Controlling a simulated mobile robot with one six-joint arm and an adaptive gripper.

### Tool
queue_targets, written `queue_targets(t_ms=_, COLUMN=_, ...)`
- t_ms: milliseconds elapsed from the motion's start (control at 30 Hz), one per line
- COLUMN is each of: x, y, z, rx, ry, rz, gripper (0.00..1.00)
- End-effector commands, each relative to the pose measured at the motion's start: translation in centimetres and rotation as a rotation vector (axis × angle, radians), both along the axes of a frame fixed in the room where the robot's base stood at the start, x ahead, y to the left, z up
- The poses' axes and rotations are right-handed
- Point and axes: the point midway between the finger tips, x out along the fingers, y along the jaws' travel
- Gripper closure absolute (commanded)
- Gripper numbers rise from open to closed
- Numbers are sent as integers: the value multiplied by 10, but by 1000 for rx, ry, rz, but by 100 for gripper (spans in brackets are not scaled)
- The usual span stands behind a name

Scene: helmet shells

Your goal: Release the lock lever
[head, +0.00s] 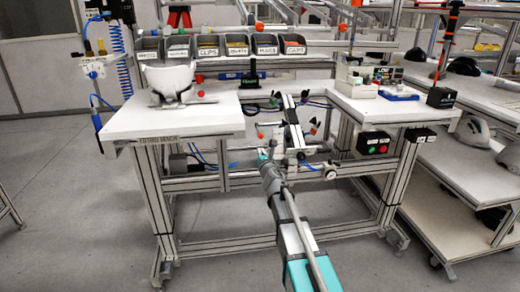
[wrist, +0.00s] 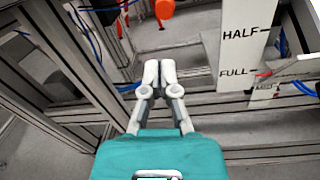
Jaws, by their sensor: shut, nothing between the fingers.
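My gripper (wrist: 160,72) is shut and empty in the wrist view, its pale fingertips together. In the head view my gripper (head: 264,155) is at the end of the arm, low in the gap of the workbench. An orange-red lever-like part (wrist: 164,10) shows at the top of the wrist view, ahead of the fingertips and apart from them. A red pointer (wrist: 263,74) lies beside a white scale plate (wrist: 240,45) marked HALF and FULL, to the right of the fingers. I cannot tell for sure which part is the lock lever.
A white workbench (head: 170,122) with aluminium legs surrounds the gap. A white helmet shell (head: 168,78) stands on its left side. A green and red button box (head: 374,145) hangs at right. Profile rails (wrist: 72,62) and blue hoses run near my fingers. A shelf trolley (head: 445,215) stands right.

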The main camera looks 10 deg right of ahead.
Motion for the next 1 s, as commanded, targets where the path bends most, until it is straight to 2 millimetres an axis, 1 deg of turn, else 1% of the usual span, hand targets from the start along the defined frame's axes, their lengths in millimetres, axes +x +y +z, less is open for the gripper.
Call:
queue_targets(t_ms=33, x=-11, y=-1, z=5, rx=-1, ry=0, rz=0, gripper=100)
queue_targets(t_ms=100, x=-19, y=-1, z=8, rx=-1, ry=0, rz=0, gripper=100)
queue_targets(t_ms=300, x=-34, y=-3, z=12, rx=0, ry=0, rz=-1, gripper=100)
queue_targets(t_ms=800, x=-36, y=-4, z=12, rx=3, ry=1, rz=-4, gripper=100)
queue_targets(t_ms=900, x=-38, y=-7, z=11, rx=33, ry=9, rz=-20, gripper=100)
queue_targets(t_ms=1000, x=-42, y=-14, z=8, rx=109, ry=27, rz=-57, gripper=100)
